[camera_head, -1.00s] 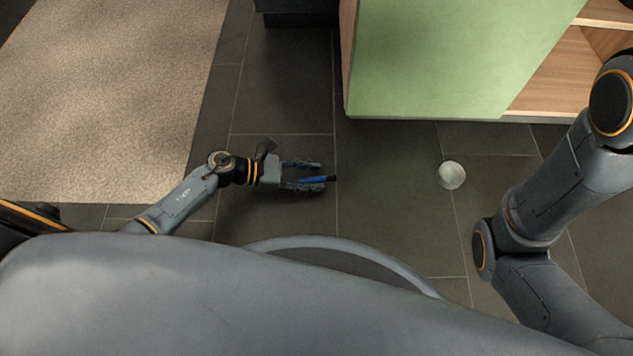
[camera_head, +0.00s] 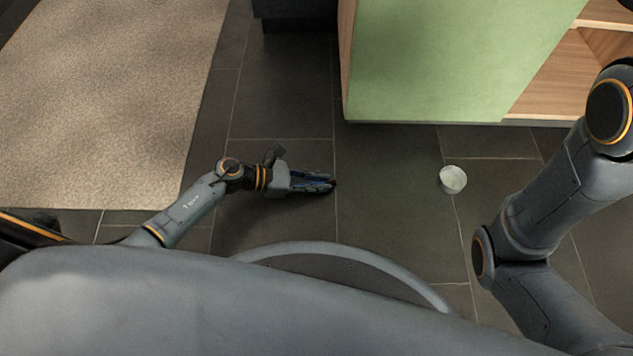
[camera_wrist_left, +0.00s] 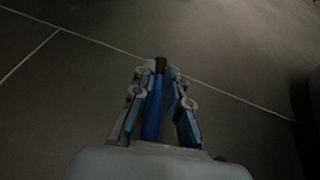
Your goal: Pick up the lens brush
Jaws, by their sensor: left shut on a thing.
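The lens brush (camera_wrist_left: 153,112) is a slim blue stick with a dark brown tip. In the left wrist view it lies lengthwise between the two fingers of my left gripper (camera_wrist_left: 158,84), its tip at about the finger ends. In the head view my left gripper (camera_head: 318,183) is shut on it above or at the dark floor, and only the dark tip of the brush (camera_head: 333,183) shows past the fingers. I cannot tell whether the brush touches the floor. My right gripper is not in view; only my right arm shows.
A small whitish round object (camera_head: 453,179) stands on the tiled floor to the right. A green cabinet (camera_head: 440,60) with open wooden shelves is at the top right. A beige rug (camera_head: 100,90) lies at the left. The floor around the gripper is clear.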

